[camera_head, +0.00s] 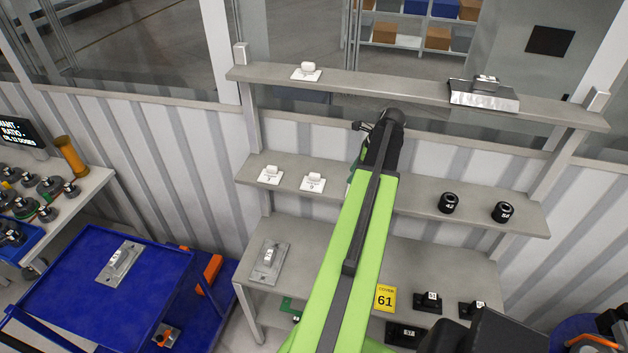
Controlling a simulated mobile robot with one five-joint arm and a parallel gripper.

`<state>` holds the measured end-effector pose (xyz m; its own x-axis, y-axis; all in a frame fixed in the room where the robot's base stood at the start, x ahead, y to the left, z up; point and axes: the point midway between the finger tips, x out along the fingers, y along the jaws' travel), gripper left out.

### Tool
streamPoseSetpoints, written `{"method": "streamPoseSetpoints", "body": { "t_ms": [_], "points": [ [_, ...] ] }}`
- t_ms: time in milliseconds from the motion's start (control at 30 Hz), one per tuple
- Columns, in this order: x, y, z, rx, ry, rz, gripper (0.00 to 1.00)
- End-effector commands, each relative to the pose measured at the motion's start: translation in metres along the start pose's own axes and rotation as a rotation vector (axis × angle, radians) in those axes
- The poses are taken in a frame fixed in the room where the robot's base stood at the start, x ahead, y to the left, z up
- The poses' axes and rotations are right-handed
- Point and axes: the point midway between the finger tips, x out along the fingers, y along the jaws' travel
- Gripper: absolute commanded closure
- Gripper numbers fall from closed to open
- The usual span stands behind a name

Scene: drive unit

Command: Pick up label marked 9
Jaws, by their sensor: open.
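Small white label pieces with raised knobs sit on the shelves. Two are on the middle shelf (420,190), left of my arm: a left one (270,175) and a right one (313,182). The right one seems to carry a 9, but the print is too small to be sure. A third white piece (307,71) is on the top shelf, its mark unreadable. My gripper (360,127) is at the far end of my green arm, above the middle shelf and right of the two white pieces. It is open, apart from them, and partly hidden by my arm.
Black round parts (449,203) sit on the middle shelf's right. A metal plate (484,95) is on the top shelf. A yellow sign (385,298) and black blocks (428,302) are on the lower table. A blue cart (75,290) stands left. The top shelf overhangs the middle one.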

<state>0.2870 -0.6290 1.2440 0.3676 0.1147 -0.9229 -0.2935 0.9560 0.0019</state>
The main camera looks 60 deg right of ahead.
Motion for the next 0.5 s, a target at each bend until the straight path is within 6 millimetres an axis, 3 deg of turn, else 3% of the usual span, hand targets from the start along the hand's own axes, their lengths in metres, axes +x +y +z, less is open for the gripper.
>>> {"method": "streamPoseSetpoints", "body": {
  "t_ms": [300,500],
  "points": [
    [0.023,0.001,0.056,-0.007,0.001,0.002,0.56],
    [0.029,0.001,0.070,-0.006,0.002,0.001,0.56]
  ]
}}
